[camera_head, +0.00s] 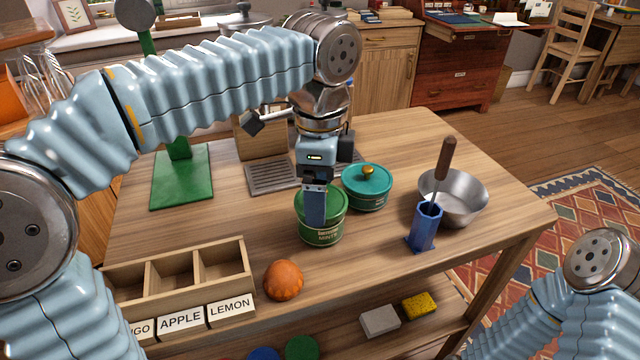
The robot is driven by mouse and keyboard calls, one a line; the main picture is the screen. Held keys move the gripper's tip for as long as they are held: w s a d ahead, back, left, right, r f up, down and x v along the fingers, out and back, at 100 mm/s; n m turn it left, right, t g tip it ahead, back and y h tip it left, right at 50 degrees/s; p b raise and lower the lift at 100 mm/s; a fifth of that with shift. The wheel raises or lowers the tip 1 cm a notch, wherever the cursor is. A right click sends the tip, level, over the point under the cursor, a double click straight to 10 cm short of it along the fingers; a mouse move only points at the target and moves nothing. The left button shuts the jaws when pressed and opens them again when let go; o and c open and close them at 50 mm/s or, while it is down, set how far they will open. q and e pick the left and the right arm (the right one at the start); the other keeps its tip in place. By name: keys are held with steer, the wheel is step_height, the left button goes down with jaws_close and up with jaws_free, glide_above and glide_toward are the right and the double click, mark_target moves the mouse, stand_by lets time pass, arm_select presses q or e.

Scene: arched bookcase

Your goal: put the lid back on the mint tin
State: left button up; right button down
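The mint tin (322,236) is a round green tin with a pale "MINTS" label, upright near the middle of the table. My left gripper (314,212) points straight down at it, its blue finger overlapping the tin's top and front. The finger hides much of the top, so I cannot tell whether it is open or covered, or whether the gripper touches it. The gripper's opening cannot be made out. A teal lid with a brass knob (367,181) sits on a teal tin (369,204) just right and behind. My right gripper is out of view.
A blue holder (424,229) with a dark-handled tool and a metal bowl (455,201) stand at right. Green and blue discs (302,348) show below the table edge.

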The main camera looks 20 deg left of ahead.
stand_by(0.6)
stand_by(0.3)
arm_select(q)
steer(key=o, duration=0.7)
steer(key=shift+o, duration=0.2)
step_height(320, 180, up, 3)
steer(key=p, duration=0.3)
steer(key=shift+f, duration=0.2)
steer(key=shift+r, duration=2.15)
